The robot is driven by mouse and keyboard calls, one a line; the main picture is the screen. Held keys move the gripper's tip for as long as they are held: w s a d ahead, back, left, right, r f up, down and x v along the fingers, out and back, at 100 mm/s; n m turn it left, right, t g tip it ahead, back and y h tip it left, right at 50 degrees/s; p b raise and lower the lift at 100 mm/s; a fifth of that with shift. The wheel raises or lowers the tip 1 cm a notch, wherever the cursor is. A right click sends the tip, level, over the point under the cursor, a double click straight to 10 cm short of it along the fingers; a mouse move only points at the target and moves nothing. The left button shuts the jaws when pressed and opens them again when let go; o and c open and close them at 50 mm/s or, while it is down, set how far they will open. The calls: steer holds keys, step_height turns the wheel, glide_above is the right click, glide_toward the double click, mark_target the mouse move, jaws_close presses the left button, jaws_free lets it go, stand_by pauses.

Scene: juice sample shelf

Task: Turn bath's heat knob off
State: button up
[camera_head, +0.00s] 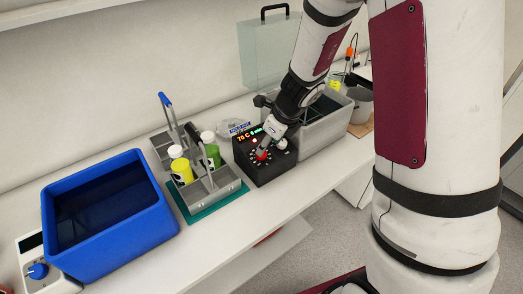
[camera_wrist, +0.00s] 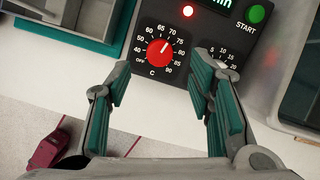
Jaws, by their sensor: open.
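OFF is at the dial's lower left. A red lamp (camera_wrist: 187,11) is lit above it. In the head view the display (camera_head: 246,135) appears lit. My gripper (camera_wrist: 161,76) is open and empty, its teal-padded fingers on either side of the knob's lower area. I cannot tell whether they touch the box.
A green START button (camera_wrist: 257,13) and a second dial with minute marks (camera_wrist: 222,58) sit right of the heat knob. A grey bottle carrier (camera_head: 226,190) stands left of the box, and a blue tub (camera_head: 137,229) is farther left. The bench front is clear.

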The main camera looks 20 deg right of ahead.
steer(key=b+x, duration=0.1)
steer(key=x, duration=0.4)
steer(key=shift+w+a+f, duration=0.1)
steer(key=shift+f, duration=0.25)
jaws_close()
